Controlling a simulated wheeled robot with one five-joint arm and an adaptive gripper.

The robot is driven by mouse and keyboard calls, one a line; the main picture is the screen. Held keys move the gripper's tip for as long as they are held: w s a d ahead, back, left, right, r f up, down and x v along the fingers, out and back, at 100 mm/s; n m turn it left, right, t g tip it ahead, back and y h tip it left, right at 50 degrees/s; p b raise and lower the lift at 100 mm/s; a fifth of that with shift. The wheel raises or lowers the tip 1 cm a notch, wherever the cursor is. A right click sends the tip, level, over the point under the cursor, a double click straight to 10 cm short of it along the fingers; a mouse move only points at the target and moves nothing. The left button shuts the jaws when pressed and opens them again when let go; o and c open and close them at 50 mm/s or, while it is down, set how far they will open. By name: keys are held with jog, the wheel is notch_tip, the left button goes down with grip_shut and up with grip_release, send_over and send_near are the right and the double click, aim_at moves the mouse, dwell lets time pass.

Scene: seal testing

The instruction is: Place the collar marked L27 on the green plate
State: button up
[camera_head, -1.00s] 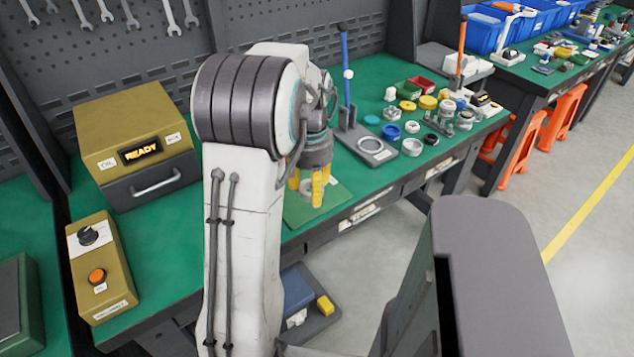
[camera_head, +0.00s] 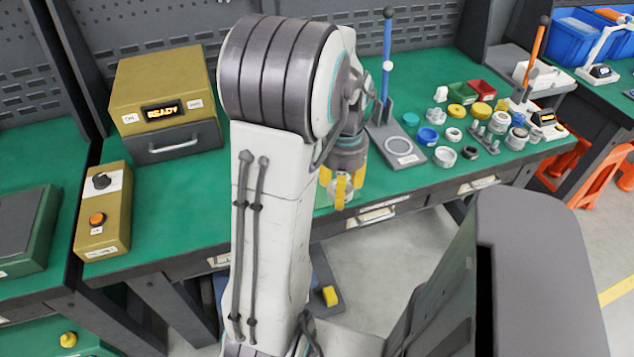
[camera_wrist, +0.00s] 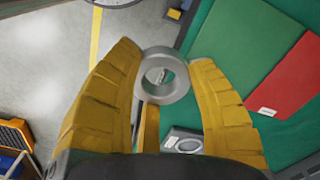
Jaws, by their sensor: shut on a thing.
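My gripper (camera_head: 341,192) is shut on a grey ring-shaped collar (camera_wrist: 184,73), held between the yellow fingertips. Its hole faces the wrist camera, and no marking on it can be read. In the head view, my gripper is near the bench's front edge, where part of a light green plate (camera_head: 321,201) shows beside the fingers; my arm hides most of it. In the wrist view, a flat green plate (camera_wrist: 237,45) lies right of the collar, apart from it, with a red plate (camera_wrist: 289,85) adjoining its right side.
A stand with a blue rod and ringed base (camera_head: 400,150) is right of my gripper. Several rings, caps and small bins crowd the bench farther right. A yellow READY box (camera_head: 165,100) and a button box (camera_head: 103,210) stand left. Bare green bench lies between.

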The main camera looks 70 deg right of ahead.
jog(key=w+d+f, duration=0.2)
jog(key=d, duration=0.1)
jog(key=w+d+f, duration=0.2)
jog(key=d, duration=0.1)
jog(key=w+d+f+p, duration=0.1)
jog(key=d+f, duration=0.1)
jog(key=d, duration=0.1)
jog(key=shift+w+d+f, duration=0.35)
jog(key=shift+w, duration=0.05)
jog(key=shift+f, duration=2.05)
jog(key=shift+f, duration=0.15)
jog(key=o, duration=1.2)
notch_tip(320, 180, up, 12)
jog(key=shift+r+p, duration=0.2)
jog(key=shift+p, duration=0.2)
